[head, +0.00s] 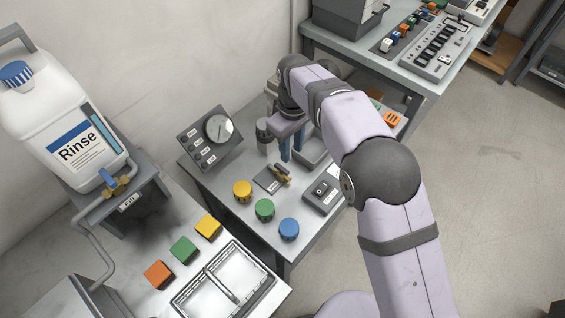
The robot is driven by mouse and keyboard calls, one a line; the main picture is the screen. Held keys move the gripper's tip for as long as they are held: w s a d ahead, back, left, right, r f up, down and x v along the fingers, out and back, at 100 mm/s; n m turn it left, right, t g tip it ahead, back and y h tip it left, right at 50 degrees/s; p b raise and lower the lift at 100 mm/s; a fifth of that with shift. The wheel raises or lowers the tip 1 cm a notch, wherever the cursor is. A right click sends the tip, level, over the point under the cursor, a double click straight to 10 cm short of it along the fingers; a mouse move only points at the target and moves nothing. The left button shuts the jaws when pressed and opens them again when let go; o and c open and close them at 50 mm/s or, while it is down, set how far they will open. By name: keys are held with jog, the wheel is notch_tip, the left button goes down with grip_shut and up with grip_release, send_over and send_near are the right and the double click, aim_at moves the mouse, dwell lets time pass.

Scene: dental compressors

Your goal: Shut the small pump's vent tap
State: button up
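A small brass tap (280,174) sits on a dark plate on the middle table, just below my gripper in the picture. Its label and handle position are too small to read. My gripper (291,154) points down with its two blue fingers apart and nothing seen between them. The fingertips are close to the tap, but I cannot tell how high above it they are. A grey cylinder (264,132) stands left of the fingers. My arm covers part of the equipment behind, so I cannot make out a whole pump.
A dial panel (211,137) stands left of my gripper. A switch box (324,192) and yellow (242,191), green (265,210) and blue (289,229) knobs are near the front. A rinse canister (62,125) with another brass tap (117,186) stands left.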

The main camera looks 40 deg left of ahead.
aim_at(282, 168)
jog(key=shift+s+a+f+n, duration=0.25)
jog(key=shift+s+a+n, duration=0.15)
jog(key=shift+s+a, duration=0.55)
jog(key=shift+w+f+p, duration=0.1)
jog(key=shift+f+p, duration=0.95)
jog(key=shift+f, duration=2.6)
grip_shut()
